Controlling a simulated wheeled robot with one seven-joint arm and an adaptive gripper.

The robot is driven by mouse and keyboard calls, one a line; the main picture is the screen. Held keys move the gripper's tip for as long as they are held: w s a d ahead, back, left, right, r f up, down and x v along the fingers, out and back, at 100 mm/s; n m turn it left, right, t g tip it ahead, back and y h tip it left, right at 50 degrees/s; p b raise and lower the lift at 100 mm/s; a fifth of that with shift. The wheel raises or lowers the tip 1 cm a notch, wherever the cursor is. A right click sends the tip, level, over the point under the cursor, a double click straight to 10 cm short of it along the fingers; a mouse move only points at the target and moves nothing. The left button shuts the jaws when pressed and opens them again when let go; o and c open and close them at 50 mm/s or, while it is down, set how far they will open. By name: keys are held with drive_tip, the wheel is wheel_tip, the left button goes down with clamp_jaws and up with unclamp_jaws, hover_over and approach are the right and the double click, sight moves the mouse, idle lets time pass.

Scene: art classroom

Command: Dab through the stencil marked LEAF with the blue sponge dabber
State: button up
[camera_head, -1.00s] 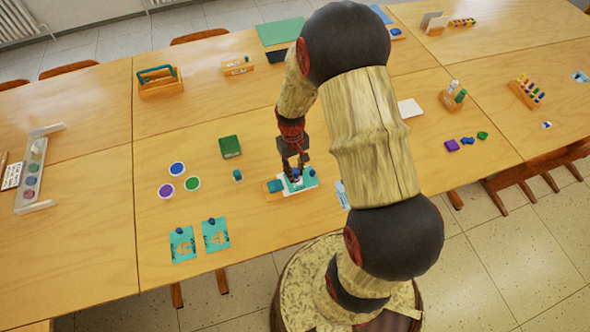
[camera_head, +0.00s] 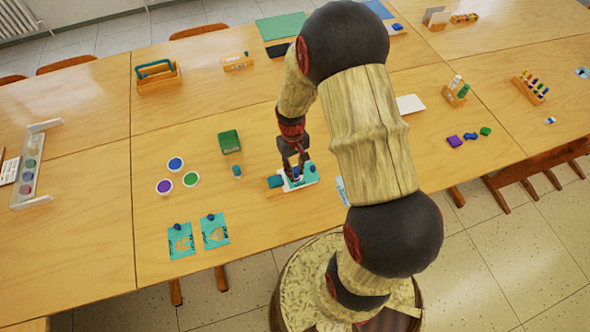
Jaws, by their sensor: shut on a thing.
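My gripper (camera_head: 294,167) points down over a teal stencil (camera_head: 308,178) lying on a white sheet. It is shut on a small blue thing (camera_head: 296,172), which looks like the blue sponge dabber; whether it touches the stencil I cannot tell. This stencil has a blue knob (camera_head: 312,168) at its right, and my fingers hide part of it; no marking on it is readable. Two more teal stencils with blue knobs, a left one (camera_head: 177,247) and a right one (camera_head: 209,237), lie near the front edge; their lettering is too small to read.
Blue (camera_head: 175,164), purple (camera_head: 164,187) and green (camera_head: 191,179) paint pots stand to the left. A small teal-blue piece (camera_head: 237,171) and a dark green box (camera_head: 229,141) are nearer my gripper. Table between pots and front stencils is clear.

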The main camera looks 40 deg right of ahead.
drive_tip(key=shift+f, duration=0.6)
idle(1.5)
drive_tip(key=shift+r+p, duration=2.55)
drive_tip(key=shift+r, duration=1.05)
drive_tip(key=shift+f, duration=0.1)
drive_tip(key=shift+t, duration=0.7)
drive_tip(key=shift+s+d+f+b, duration=0.15)
drive_tip(key=shift+d+f+b, duration=0.2)
drive_tip(key=shift+f+b, duration=0.55)
drive_tip(key=shift+s+d+f+b, duration=0.2)
drive_tip(key=shift+d+f+b, duration=0.2)
drive_tip(key=shift+f+b, duration=0.5)
drive_tip(key=shift+s+d+f+b, duration=0.15)
drive_tip(key=shift+d+f+b, duration=0.35)
drive_tip(key=shift+f, duration=0.7)
drive_tip(key=shift+a, duration=0.15)
drive_tip(key=shift+f+b, duration=0.35)
drive_tip(key=shift+f, duration=0.2)
drive_tip(key=shift+r, duration=0.1)
